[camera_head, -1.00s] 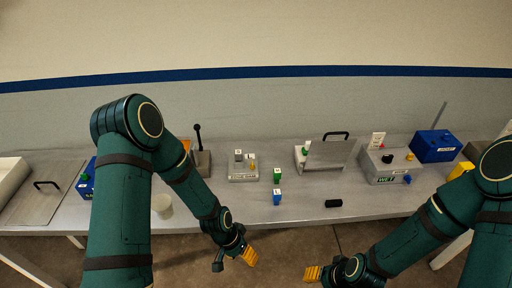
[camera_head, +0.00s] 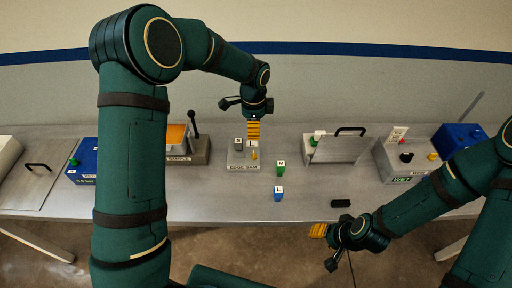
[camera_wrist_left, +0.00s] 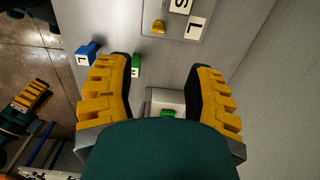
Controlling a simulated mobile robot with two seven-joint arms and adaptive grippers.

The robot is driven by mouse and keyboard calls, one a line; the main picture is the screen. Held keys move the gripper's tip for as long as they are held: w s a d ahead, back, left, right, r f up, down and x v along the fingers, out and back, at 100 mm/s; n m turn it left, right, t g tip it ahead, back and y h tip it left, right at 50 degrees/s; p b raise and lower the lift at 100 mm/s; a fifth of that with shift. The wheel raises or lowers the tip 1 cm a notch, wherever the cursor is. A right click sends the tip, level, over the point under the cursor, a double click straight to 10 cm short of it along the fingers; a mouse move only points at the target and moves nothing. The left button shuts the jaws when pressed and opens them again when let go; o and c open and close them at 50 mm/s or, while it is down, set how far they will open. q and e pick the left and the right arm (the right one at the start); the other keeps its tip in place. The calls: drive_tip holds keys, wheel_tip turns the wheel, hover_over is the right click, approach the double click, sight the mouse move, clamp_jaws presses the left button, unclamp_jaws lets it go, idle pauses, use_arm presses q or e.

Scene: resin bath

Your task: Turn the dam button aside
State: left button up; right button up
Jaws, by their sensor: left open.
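The grey edge dam box (camera_head: 238,158) stands on the bench near the middle. Its small yellow button (camera_head: 254,156) is on the right part of its top. The button also shows near the top of the left wrist view (camera_wrist_left: 158,27). My left gripper (camera_head: 253,131) hangs fingers down over the back of the box, above the button. In the left wrist view its yellow fingers (camera_wrist_left: 161,68) are apart and empty. My right gripper (camera_head: 318,231) is low in front of the bench; its opening is unclear.
A green block (camera_head: 281,169) and a blue block (camera_head: 278,194) stand right of the box. A black piece (camera_head: 340,204) lies near the front edge. A handled plate (camera_head: 338,149) stands further right. A grey lever box (camera_head: 197,150) is to the left.

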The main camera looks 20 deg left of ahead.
sight(254, 155)
use_arm(q)
wheel_tip(254, 155, down, 13)
drive_tip(key=shift+s, duration=0.15)
drive_tip(key=shift+o, duration=0.2)
clamp_jaws()
